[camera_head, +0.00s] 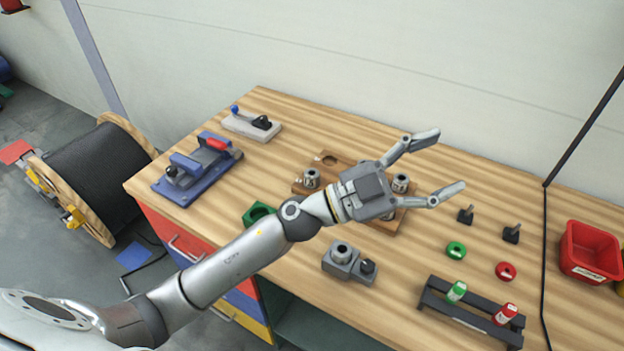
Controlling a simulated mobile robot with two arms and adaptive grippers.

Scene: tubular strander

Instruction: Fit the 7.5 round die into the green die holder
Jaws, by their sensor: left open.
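My left gripper (446,164) is open and empty, above the wooden die rack (300,187), fingers pointing right. The rack carries round metal dies, one at its left (312,178) and one beside my gripper (400,183). The gripper covers the rack's middle. An empty round recess shows at the rack's back. No size marking is readable, so I cannot tell which die is the 7.5 one. A green block (258,212), perhaps the green die holder, sits at the table's front edge, partly hidden by my left arm. My right gripper is out of view.
A grey block (340,262) with a metal ring and dark knob stands in front. A green ring (456,250), red ring (505,271), dark bottle rack (470,318) and red bin (590,250) lie right. A blue fixture (197,168) stands left.

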